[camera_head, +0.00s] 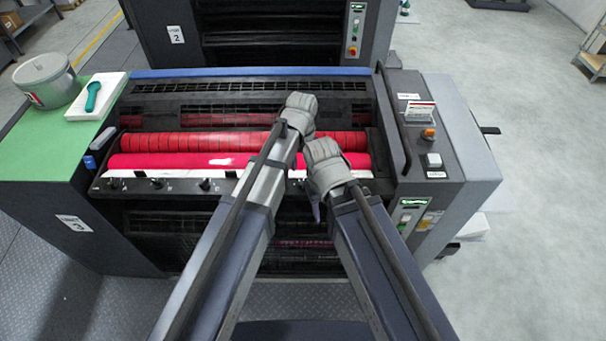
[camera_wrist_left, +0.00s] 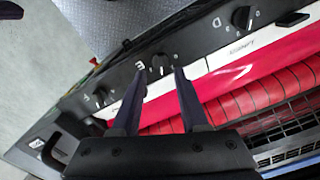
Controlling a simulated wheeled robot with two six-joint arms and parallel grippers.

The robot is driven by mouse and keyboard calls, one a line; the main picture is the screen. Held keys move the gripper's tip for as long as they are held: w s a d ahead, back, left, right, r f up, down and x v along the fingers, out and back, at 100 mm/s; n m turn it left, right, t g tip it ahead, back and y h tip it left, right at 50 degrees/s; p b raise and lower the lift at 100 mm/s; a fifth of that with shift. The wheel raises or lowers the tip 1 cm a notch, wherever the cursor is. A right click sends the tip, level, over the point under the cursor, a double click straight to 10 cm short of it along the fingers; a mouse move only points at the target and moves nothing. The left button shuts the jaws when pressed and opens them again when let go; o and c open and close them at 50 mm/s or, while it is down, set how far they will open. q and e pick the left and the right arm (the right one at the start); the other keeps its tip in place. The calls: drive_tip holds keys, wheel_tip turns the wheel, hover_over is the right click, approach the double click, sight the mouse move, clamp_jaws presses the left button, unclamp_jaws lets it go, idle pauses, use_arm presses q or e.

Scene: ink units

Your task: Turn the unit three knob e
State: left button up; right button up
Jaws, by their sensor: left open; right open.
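The unit three knob e (camera_wrist_left: 159,63) is a small dark knob beside a white letter E on the black strip, seen in the left wrist view. My left gripper (camera_wrist_left: 159,76) is open, with one finger to each side of that knob in the picture. I cannot tell whether the fingers touch it. In the head view my left gripper (camera_head: 299,112) is over the red rollers and its fingers are hidden. My right gripper (camera_head: 326,168) is open, just below and right of it, with one dark fingertip showing. The arms hide knob e in the head view.
Neighbouring knobs show in the wrist view: knob d (camera_wrist_left: 243,18) and another (camera_wrist_left: 104,96). Red rollers (camera_head: 205,144) run behind the strip. A control box (camera_head: 425,165) stands at the right. A can (camera_head: 47,79) and a white tray (camera_head: 76,107) are at the left.

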sight(303, 181)
use_arm(q)
drive_tip(key=shift+w+d+r, duration=0.15)
drive_tip(key=shift+w+d, duration=0.05)
drive_tip(key=shift+w, duration=0.5)
drive_tip(key=shift+s, duration=0.1)
wheel_tip(303, 181, down, 8)
drive_tip(key=b, duration=0.8)
drive_tip(key=shift+r, duration=0.1)
clamp_jaws()
